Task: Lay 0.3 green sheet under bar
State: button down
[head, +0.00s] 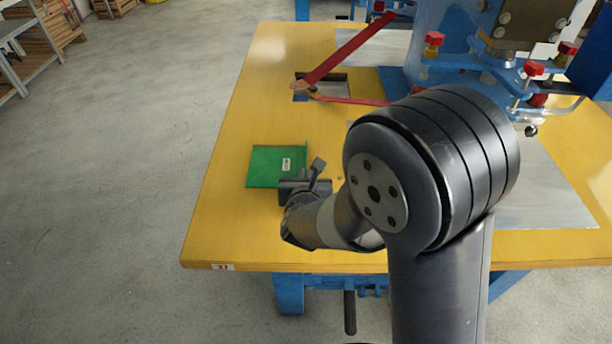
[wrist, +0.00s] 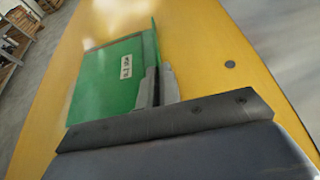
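The green sheet (head: 276,166) has a small white label and an upturned edge on its right side. It is at the left part of the yellow table; I cannot tell whether it touches the tabletop. It also shows in the wrist view (wrist: 108,78). My gripper (head: 308,184) is at the sheet's right edge. In the wrist view my gripper's fingers (wrist: 157,88) stand close together on either side of the upturned edge and look shut on it. The blue welding machine with its bar (head: 455,64) stands at the back right, partly hidden by my arm.
The yellow table (head: 225,225) has free room around the sheet. A grey metal plate (head: 560,190) lies at right. Red-knobbed clamps (head: 533,70) stick out from the machine.

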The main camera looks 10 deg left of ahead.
jog(key=c, duration=1.6)
grip_release()
jog(key=shift+c, duration=0.2)
